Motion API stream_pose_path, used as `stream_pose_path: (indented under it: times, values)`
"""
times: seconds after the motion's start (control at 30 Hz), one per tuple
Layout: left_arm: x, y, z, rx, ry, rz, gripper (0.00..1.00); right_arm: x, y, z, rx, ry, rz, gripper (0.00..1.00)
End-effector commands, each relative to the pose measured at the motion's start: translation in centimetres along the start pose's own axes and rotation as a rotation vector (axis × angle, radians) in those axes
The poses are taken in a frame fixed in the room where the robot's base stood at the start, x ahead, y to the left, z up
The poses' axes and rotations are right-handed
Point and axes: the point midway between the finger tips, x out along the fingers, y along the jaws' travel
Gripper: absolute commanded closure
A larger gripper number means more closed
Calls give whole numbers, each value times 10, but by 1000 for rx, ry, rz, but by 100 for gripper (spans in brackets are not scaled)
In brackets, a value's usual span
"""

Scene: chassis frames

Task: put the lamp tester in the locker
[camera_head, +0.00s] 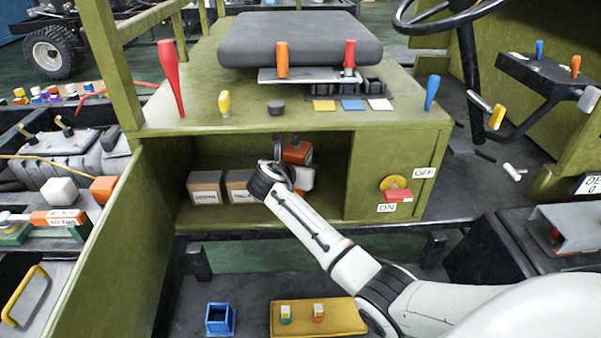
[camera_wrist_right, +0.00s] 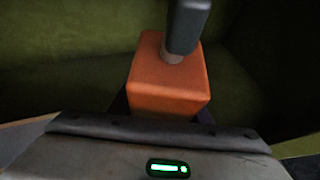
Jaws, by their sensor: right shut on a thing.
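The locker (camera_head: 325,193) is the olive compartment under the seat, with its door (camera_head: 112,262) swung open at the left. What looks like the lamp tester (camera_head: 297,153), an orange block, is inside the locker opening at the end of my right arm. In the wrist view the orange block (camera_wrist_right: 168,84) has a dark grey part above it. My right gripper (camera_head: 299,162) is shut on it; the fingertips are mostly hidden. I cannot tell whether the block touches the locker floor. My left gripper is out of view.
Two labelled cardboard boxes (camera_head: 206,188) stand at the left inside the locker. The locker's right side is bare. A panel with a red and yellow switch (camera_head: 397,190) is right of the opening. Several coloured levers stand on the top, including a tall red one (camera_head: 171,78).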

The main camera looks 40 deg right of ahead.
Motion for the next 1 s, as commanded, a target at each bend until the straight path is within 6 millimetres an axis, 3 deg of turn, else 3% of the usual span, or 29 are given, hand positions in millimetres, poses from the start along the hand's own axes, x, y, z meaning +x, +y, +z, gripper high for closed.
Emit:
stream_pose_path:
  times: [0.07,0.5,0.53,0.63,1.0]
  values:
    - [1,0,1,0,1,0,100,2,1,-12,-4,6,3,88]
    - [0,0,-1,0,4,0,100,4,1,-16,-4,4,2,88]
    - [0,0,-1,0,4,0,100,5,1,-18,-4,6,2,53]
    - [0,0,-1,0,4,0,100,4,1,-18,-4,6,2,38]
    - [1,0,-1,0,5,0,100,2,1,-13,-3,6,3,38]
